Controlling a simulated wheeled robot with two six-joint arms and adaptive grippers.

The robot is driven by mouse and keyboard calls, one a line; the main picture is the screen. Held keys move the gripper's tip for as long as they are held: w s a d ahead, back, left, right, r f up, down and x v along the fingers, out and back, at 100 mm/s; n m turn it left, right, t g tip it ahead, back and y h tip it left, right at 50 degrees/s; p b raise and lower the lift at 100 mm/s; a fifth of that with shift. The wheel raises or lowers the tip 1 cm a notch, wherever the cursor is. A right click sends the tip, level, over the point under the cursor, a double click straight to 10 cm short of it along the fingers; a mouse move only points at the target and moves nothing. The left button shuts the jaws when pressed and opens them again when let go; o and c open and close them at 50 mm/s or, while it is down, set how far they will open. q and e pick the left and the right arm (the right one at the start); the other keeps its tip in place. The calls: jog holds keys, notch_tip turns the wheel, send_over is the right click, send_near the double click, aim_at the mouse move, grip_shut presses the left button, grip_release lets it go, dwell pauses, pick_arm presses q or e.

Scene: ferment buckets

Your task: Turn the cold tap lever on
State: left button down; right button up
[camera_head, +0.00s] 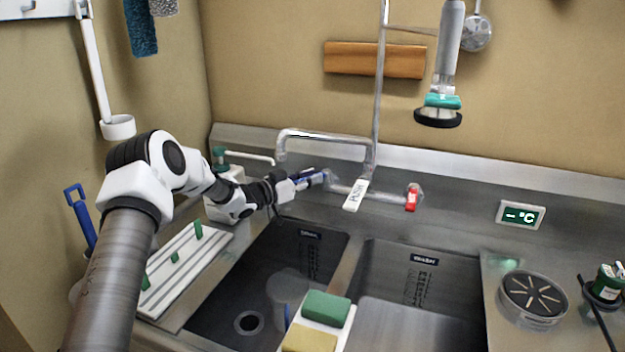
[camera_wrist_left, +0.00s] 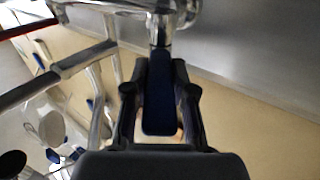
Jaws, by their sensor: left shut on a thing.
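The blue cold tap lever (camera_wrist_left: 160,105) lies between the two fingers of my left gripper (camera_wrist_left: 160,90) in the left wrist view. Its far end meets the chrome tap body (camera_wrist_left: 161,35). In the head view my left gripper (camera_head: 312,179) reaches in from the left to the left end of the wall tap. It is shut on the blue lever (camera_head: 307,178), which is partly hidden by the fingers. A red lever (camera_head: 412,197) sits at the right end of the tap. My right gripper is not in view.
A chrome spout (camera_head: 325,137) arches above my left gripper. A white tag (camera_head: 355,195) hangs on the tap pipe. Two sink basins lie below; a board with green and yellow sponges (camera_head: 326,308) is at the front. A soap bottle (camera_head: 222,190) stands close behind my left forearm.

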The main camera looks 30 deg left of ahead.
pick_arm(q)
jog(key=shift+w+a+m+g+h, duration=0.1)
jog(key=shift+a+m+g+h, duration=0.15)
jog(key=shift+m+h, duration=0.4)
jog(key=c, duration=1)
grip_release()
jog(key=shift+o, duration=0.2)
jog(key=shift+w, duration=0.1)
jog(key=v, duration=1.2)
